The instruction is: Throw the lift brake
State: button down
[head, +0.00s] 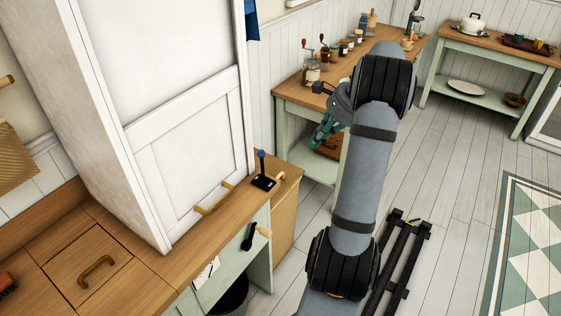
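A small lever (261,165) with a blue knob stands nearly upright on a black base plate, on the wooden counter beside the tall white cabinet. It is the thing here that looks like a brake lever. A black crank (249,238) with a wooden grip is on the pale green front below it. My gripper (322,138), with teal fingers, hangs to the right of the lever and apart from it, in front of the far workbench. Its fingers are small and seen at an angle, so their opening is unclear. I see nothing held.
The white cabinet (190,120) with a wooden bar handle (214,199) rises left of the lever. A wooden hatch (92,262) with a handle is in the counter. Jars and grinders crowd the workbench (292,92). The plank floor (450,200) at right is clear.

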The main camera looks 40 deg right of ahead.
jog(key=w+a+f+m+t+p, duration=0.1)
jog(key=w+a+f+m+p, duration=0.2)
jog(key=w+a+f+m, duration=0.3)
jog(key=shift+w+a+f+m+y, duration=0.3)
jog(key=shift+w+f+m, duration=0.3)
jog(key=shift+w+m, duration=1.4)
